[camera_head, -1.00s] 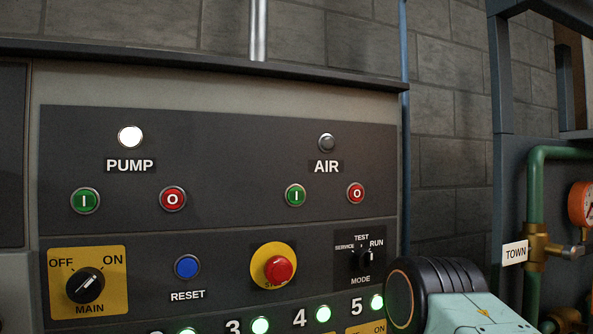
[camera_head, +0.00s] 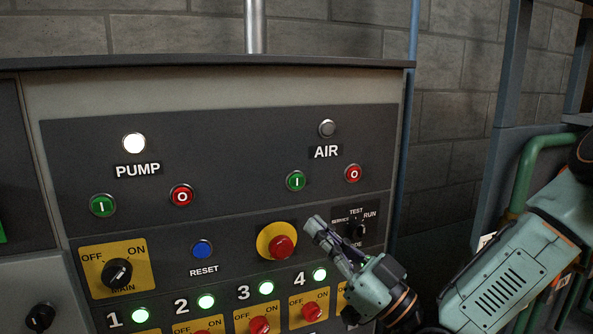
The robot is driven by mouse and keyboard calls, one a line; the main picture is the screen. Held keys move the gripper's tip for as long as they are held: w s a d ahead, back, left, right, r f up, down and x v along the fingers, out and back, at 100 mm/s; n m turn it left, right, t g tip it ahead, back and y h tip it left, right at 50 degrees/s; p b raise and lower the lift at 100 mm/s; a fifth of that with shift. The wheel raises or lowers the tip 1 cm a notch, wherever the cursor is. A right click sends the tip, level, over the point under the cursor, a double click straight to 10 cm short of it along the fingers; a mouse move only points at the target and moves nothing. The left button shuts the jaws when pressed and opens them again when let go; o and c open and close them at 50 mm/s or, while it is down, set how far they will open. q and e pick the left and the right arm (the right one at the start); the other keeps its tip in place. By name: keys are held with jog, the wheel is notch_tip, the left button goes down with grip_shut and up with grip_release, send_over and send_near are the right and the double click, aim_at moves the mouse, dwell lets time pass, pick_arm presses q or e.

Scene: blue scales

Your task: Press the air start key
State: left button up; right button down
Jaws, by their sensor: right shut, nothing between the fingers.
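The air start key is the green button marked I (camera_head: 296,181), below the AIR label (camera_head: 326,152) on the dark control panel. The AIR lamp (camera_head: 327,128) above it is grey and unlit. The red O button (camera_head: 353,173) sits to its right. My right gripper (camera_head: 314,224) is shut and empty. Its tip is in front of the panel, below the green key and right of the red stop button, apart from the key in the picture. My left gripper is out of view.
The red mushroom stop button (camera_head: 282,247) on its yellow plate is close left of my gripper. The mode switch (camera_head: 357,230) is partly behind it. The PUMP lamp (camera_head: 134,143) is lit white. Several lit lamps and red switches line the panel's bottom. Green pipe (camera_head: 527,170) stands at the right.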

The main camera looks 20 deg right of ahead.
aim_at(297, 181)
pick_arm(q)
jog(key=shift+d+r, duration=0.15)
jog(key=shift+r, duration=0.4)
pick_arm(e)
jog(key=r, duration=0.1)
jog(key=d+r, duration=0.1)
jog(key=s+r+t+y, duration=0.1)
jog(key=shift+d+r, duration=0.2)
jog(key=shift+r, duration=0.1)
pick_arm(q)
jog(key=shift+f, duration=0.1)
pick_arm(e)
jog(key=shift+w+a+n, duration=0.1)
jog(key=shift+n, duration=0.2)
